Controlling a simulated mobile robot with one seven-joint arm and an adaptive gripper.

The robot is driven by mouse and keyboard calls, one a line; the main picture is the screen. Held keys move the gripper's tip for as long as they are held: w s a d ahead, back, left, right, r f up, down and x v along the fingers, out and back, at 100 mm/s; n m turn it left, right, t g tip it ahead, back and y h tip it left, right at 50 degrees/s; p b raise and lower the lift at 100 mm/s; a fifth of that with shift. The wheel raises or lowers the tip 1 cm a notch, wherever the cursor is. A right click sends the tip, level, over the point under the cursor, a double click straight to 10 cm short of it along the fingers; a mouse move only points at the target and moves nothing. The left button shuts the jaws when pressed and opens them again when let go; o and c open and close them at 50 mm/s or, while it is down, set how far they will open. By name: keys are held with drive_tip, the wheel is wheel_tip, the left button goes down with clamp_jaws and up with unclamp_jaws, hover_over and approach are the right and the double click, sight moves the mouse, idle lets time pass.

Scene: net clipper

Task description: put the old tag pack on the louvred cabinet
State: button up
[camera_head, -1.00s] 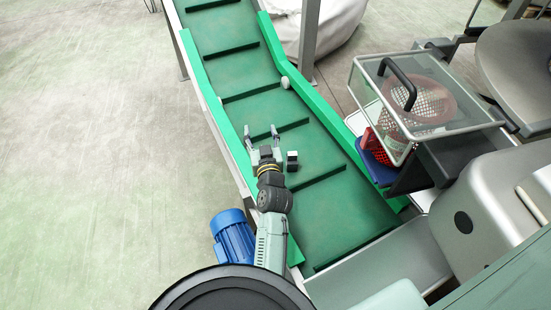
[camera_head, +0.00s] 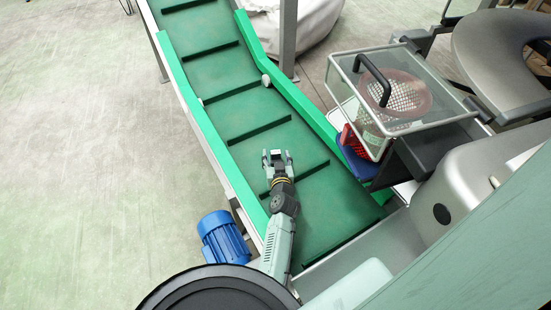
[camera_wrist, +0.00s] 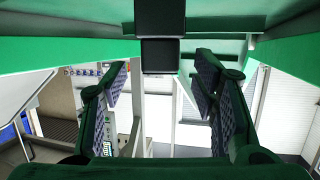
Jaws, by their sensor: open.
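A small block with a pale top (camera_head: 277,153), likely the old tag pack, shows between my fingertips over the green conveyor belt in the head view. In the wrist view a dark box (camera_wrist: 160,55) shows at the top centre, between the finger lines. My gripper (camera_head: 278,157) is open, with a finger on either side; it also shows in the wrist view (camera_wrist: 163,85), pads apart. I cannot tell whether either finger touches the block. The louvred cabinet is not clearly identifiable; a pale, horizontally lined surface (camera_wrist: 287,112) stands at the right of the wrist view.
The green conveyor (camera_head: 240,115) has raised cross bars and green side walls. A small pale round thing (camera_head: 266,80) lies by its far wall. A blue motor (camera_head: 222,238) sits left of the conveyor. Floor at left is clear.

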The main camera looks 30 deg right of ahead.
drive_tip(key=shift+x, duration=1.45)
drive_tip(key=shift+c, duration=0.3)
clamp_jaws()
